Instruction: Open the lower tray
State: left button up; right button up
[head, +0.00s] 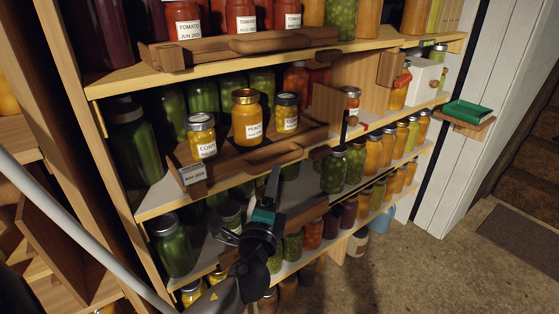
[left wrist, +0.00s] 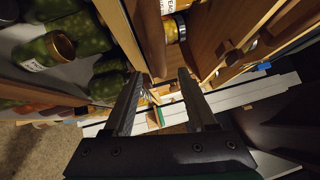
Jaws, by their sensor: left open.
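My left gripper (head: 258,196) is open and empty in front of the shelves, below and close to the wooden tray (head: 222,181) on the middle shelf. This tray holds a corn jar (head: 202,136), a peach jar (head: 247,118) and another yellow jar (head: 286,113), and has a wooden handle (head: 275,156) and a MAY 2025 label on its front. In the left wrist view, the open fingers (left wrist: 158,78) have nothing between them; wooden parts with a handle (left wrist: 228,47) lie to their right. My right gripper is not in view.
Another wooden tray (head: 240,48) with tomato jars sits on the shelf above. Green jars (head: 333,171) and several others stand close by on the shelves. A small green tray (head: 468,111) sticks out at the right. The floor (head: 420,265) in front is clear.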

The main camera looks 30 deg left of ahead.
aim_at(279, 162)
pick_arm(q)
jog(key=x, duration=0.7)
jog(key=shift+w, duration=0.25)
grip_shut()
dwell(1.2)
